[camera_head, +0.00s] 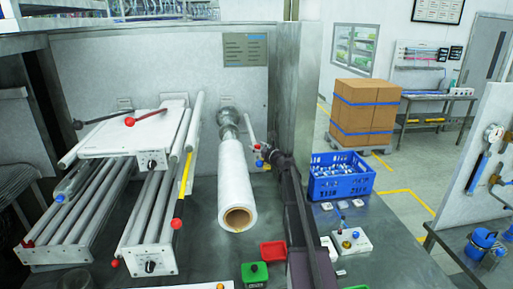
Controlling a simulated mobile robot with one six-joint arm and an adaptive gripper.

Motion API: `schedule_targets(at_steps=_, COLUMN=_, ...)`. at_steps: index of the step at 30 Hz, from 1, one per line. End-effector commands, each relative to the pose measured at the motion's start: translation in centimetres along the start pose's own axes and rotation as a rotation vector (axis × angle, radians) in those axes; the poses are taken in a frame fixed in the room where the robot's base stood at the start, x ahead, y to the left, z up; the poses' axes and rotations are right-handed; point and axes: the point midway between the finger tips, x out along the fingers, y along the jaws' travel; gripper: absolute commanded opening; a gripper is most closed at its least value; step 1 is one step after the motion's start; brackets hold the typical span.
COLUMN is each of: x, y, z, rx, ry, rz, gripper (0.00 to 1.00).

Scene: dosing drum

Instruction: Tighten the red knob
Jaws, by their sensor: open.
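Several red knobs show, and I cannot tell which one the task names. One red knob (129,121) is at the end of a dark lever over the white-topped roller unit. Another red knob (177,223) is at the lower end of a yellow bar on the middle roller unit. A small red ball (266,168) and a blue ball are close to my gripper, beside the white roll. My gripper (266,150) is small and dark at the end of my arm, right of the roll. It is open; its fingertips are hard to make out, and no held thing shows.
A large white roll (236,185) lies left of my arm. A red tray (273,253) and a green box (254,275) are at the front. A blue crate (341,184) stands right of my arm. A grey upright panel (295,80) rises behind my arm.

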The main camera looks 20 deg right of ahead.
Motion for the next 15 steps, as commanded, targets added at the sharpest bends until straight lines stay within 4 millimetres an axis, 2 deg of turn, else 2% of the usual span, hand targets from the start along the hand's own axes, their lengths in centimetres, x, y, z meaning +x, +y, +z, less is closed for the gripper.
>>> schedule_targets(at_steps=8, x=-3.2, y=0.1, z=0.0, rx=0.000, ry=0.000, rz=-0.002, gripper=0.73)
schedule_targets(at_steps=15, x=-7.2, y=0.1, z=0.0, rx=0.000, ry=0.000, rz=-0.003, gripper=0.73)
